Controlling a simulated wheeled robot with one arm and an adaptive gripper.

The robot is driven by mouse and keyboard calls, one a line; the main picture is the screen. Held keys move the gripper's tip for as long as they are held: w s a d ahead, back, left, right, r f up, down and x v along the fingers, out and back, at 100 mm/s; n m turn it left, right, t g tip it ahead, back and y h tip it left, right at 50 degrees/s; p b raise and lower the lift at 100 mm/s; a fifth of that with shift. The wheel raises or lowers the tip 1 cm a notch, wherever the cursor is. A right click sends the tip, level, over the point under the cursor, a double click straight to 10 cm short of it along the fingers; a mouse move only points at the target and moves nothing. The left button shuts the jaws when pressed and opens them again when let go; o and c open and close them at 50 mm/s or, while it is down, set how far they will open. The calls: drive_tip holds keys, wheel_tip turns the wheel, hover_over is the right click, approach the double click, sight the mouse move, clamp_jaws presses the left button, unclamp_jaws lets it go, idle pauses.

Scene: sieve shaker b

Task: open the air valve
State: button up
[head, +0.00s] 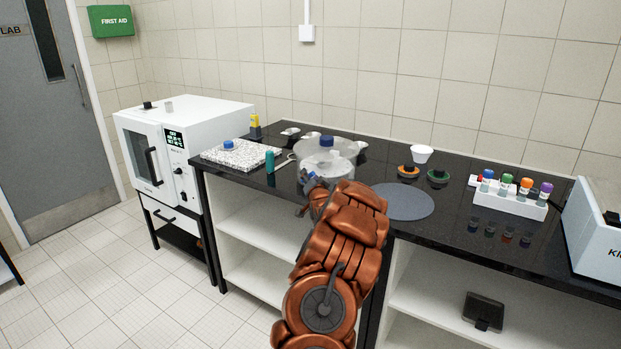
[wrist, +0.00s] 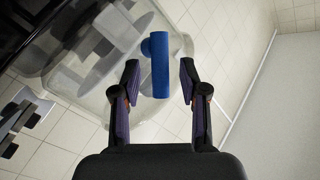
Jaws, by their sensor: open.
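A clear, domed vessel (head: 343,150) stands on the black bench, with a blue valve knob (head: 326,141) on its top. In the wrist view, a blue T-shaped handle (wrist: 161,66) appears on the clear vessel (wrist: 115,100), between my gripper's fingertips (wrist: 160,72). The fingers are apart, with a gap on each side of the handle. I cannot tell how deep the handle lies between them. In the head view, my gripper (head: 309,181) is at the front left of the vessel, partly hidden by my arm.
A white oven (head: 215,115) stands left of the bench. A speckled box (head: 240,156) and a teal bottle (head: 270,162) are left of the vessel. A grey round mat (head: 408,203) lies to its right. Farther right is a white rack (head: 510,201) with coloured-cap bottles.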

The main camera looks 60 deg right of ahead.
drive_tip(key=shift+c, duration=0.4)
clamp_jaws()
drive_tip(key=shift+b, duration=0.3)
drive_tip(key=shift+w+r+n+g+y+b, duration=0.3)
drive_tip(key=shift+n+g+b, duration=0.25)
drive_tip(key=shift+n, duration=0.25)
drive_tip(key=shift+w+r+n+g+y, duration=0.2)
drive_tip(key=shift+n+g+y, duration=0.15)
drive_tip(key=shift+n+g, duration=0.25)
drive_tip(key=shift+w+r+n+g+y, duration=0.15)
drive_tip(key=shift+n+g+y, duration=0.25)
drive_tip(key=shift+g, duration=0.25)
drive_tip(key=shift+f, duration=0.1)
drive_tip(key=shift+o, duration=0.4)
unclamp_jaws()
drive_tip(key=shift+a, duration=0.15)
